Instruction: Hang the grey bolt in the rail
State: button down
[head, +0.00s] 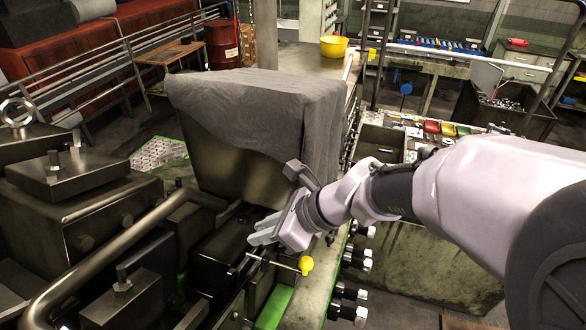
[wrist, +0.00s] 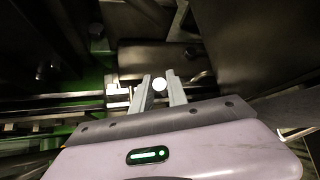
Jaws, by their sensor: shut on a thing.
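My gripper (head: 258,238) reaches down into the machine in the head view, below the grey cloth. Its two pale fingers also show in the wrist view (wrist: 160,88), close together. They are shut on the grey bolt (wrist: 160,84), whose bright round end shows between them. The rest of the bolt is hidden, and I cannot make it out in the head view. A long narrow rail (wrist: 60,97) with pale edges runs in from the left in the wrist view, near the fingers. I cannot tell whether the bolt touches it.
A cloth-draped dark box (head: 250,130) stands just behind my gripper. A thin rod with a yellow knob (head: 306,264) is close in front. A thick curved pipe (head: 110,255) and dark machine blocks (head: 85,195) crowd the left. A bench with small coloured bins (head: 432,127) stands right.

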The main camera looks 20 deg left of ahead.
jog(key=shift+f+b, duration=0.55)
jog(key=c, duration=1.3)
grip_release()
jog(key=shift+o, duration=0.3)
jog(key=shift+d, duration=0.15)
jog(key=shift+f, duration=0.15)
jog(key=shift+c, duration=0.6)
jog(key=shift+o, duration=1)
